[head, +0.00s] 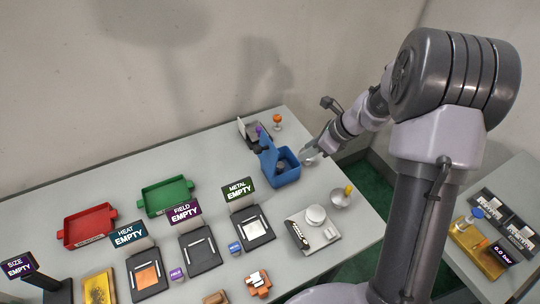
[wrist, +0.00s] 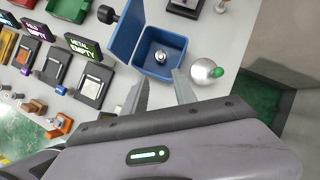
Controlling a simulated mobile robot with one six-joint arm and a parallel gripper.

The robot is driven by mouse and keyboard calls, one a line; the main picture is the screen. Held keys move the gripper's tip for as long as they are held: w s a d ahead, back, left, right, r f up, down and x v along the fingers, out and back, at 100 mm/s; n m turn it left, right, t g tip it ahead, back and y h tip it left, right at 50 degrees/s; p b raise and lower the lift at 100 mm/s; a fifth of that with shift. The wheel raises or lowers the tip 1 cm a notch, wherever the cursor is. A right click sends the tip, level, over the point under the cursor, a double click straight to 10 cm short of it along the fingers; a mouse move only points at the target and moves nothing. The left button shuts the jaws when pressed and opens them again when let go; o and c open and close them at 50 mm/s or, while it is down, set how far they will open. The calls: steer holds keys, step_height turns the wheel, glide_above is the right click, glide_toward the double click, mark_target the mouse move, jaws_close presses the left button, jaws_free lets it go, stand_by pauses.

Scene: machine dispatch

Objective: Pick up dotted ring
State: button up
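No ring with clear dots can be made out in either view. A small dark and silvery round piece lies in the open blue bin (head: 289,179). The piece also shows inside the bin in the wrist view (wrist: 160,57), but it is too small to tell whether it is the dotted ring. My gripper (wrist: 160,78) is open, with its two fingers apart and nothing visible between them. In the wrist view the fingertips show just below the bin's near edge. In the head view the gripper is small and indistinct, near the bin's right side.
A silver rounded vessel with a green top (wrist: 206,73) is right of the bin. A bowl with a yellow piece (head: 341,199) and a white device (head: 312,231) stand nearby. The METAL station (head: 252,227), red tray (head: 88,226) and green tray (head: 166,196) are left.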

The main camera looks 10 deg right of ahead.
steer(key=b, duration=0.2)
glide_toward(279, 166)
steer(key=f, duration=0.2)
steer(key=x, duration=0.1)
steer(key=b+x, duration=0.1)
steer(key=x, duration=0.3)
steer(key=shift+w+a+r, duration=0.1)
steer(key=shift+w+a, duration=0.25)
steer(key=shift+a, duration=0.1)
steer(key=shift+r, duration=0.15)
steer(key=shift+c, duration=0.2)
jaws_close()
